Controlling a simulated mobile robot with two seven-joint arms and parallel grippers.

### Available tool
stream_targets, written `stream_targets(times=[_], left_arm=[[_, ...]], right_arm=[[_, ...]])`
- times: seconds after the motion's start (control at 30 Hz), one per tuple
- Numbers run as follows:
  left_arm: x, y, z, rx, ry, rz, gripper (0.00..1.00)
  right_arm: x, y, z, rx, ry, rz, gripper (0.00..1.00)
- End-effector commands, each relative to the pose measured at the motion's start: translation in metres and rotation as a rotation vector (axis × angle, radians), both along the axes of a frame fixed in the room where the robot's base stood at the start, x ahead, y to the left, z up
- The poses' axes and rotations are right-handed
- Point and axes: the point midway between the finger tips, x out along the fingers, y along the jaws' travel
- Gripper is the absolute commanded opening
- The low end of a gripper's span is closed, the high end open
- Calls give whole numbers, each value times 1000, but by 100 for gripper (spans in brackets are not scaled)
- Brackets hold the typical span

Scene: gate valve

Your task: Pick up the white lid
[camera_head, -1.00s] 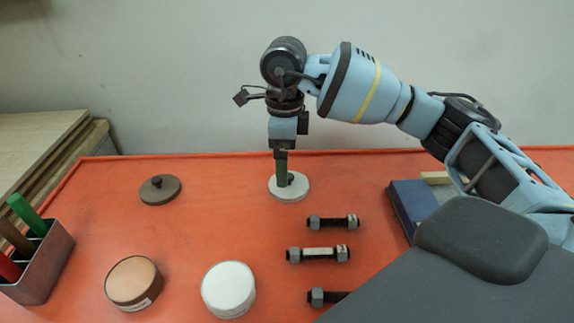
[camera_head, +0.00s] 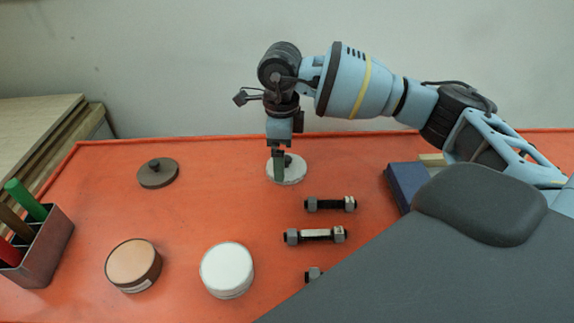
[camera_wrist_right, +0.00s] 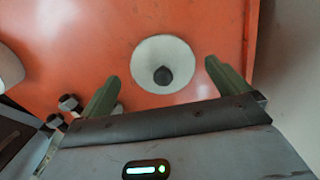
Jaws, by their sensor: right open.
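The white lid (camera_head: 294,175) is a flat pale disc with a dark round knob, lying on the orange table under my right gripper. In the right wrist view the white lid (camera_wrist_right: 150,50) lies ahead, with its knob (camera_wrist_right: 163,76) between the two fingertips in the picture. My right gripper (camera_head: 279,178) points down and is open; its fingers hide part of the lid in the head view. Whether the fingertips touch the lid is unclear. My left gripper is out of view.
A brown lid (camera_head: 158,174) lies left of the white one. A tan-topped round pot (camera_head: 133,262) and a white round pot (camera_head: 227,268) stand nearer. Several bolts (camera_head: 330,204) lie at right, beside a blue box (camera_head: 406,186). A tool holder (camera_head: 44,250) stands at left.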

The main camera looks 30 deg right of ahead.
Motion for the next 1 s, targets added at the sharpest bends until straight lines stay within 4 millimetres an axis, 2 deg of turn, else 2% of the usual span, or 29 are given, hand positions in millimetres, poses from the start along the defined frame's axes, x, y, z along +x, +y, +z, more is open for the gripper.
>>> stream_targets(times=[0.2,0.47,0.5,0.8,1.0], left_arm=[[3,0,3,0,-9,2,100],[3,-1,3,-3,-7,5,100],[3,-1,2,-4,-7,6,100],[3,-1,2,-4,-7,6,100],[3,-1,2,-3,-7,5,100]], right_arm=[[1,0,-25,0,0,0,100],[1,0,-29,-1,-1,0,100],[1,0,-29,-1,-1,0,99],[1,0,-28,0,-1,0,62],[1,0,-28,0,-1,0,62]])
